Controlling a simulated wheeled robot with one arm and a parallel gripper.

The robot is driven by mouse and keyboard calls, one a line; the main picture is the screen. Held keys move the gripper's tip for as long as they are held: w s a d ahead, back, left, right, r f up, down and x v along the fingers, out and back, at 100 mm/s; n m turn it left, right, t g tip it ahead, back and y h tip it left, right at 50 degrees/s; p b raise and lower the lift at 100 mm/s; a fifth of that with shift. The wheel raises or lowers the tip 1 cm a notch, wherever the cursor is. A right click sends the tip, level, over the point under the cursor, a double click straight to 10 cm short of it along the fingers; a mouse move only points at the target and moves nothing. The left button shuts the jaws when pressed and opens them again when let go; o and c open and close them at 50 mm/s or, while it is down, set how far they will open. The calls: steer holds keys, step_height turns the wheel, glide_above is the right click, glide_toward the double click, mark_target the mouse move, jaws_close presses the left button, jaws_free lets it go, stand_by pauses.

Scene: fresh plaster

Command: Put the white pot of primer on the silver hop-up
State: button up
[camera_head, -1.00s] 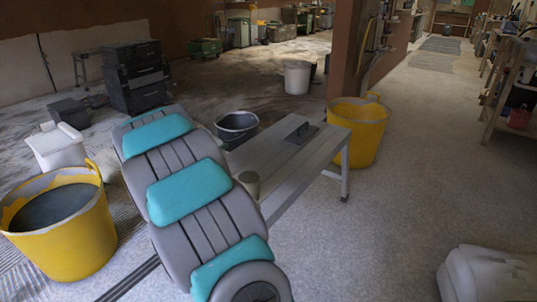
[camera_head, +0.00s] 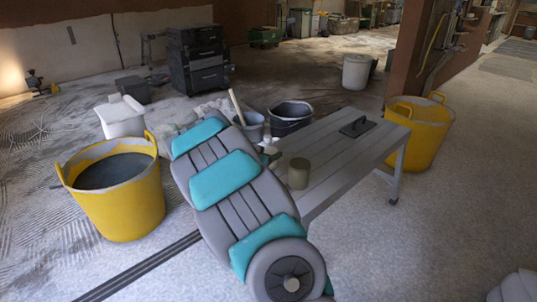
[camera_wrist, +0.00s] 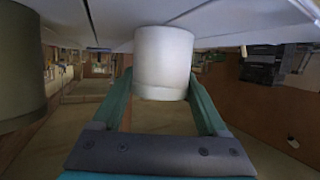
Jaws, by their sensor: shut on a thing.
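The silver hop-up (camera_head: 345,150) stands in the middle of the head view, a long slatted bench. My gripper (camera_wrist: 161,85) is shut on the white pot of primer (camera_wrist: 163,60), held between its green fingers in the wrist view. That view looks upside down, with the hop-up's grey top (camera_wrist: 225,18) along its upper edge. The pot is at or close to that top; I cannot tell whether it touches. In the head view my arm hides most of the gripper and pot. An olive tin (camera_head: 298,174) stands on the hop-up; it also shows in the wrist view (camera_wrist: 20,70).
A black trowel (camera_head: 360,127) lies on the hop-up's far part. A dark bucket (camera_head: 290,117) and a bucket with a stick (camera_head: 250,127) stand behind it. Yellow tubs stand left (camera_head: 118,195) and right (camera_head: 425,130).

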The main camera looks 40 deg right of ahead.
steer(key=shift+f, duration=0.1)
steer(key=o, duration=1.4)
steer(key=v, duration=1)
steer(key=shift+a+r+p, duration=0.2)
steer(key=shift+p, duration=0.1)
steer(key=shift+v, duration=0.8)
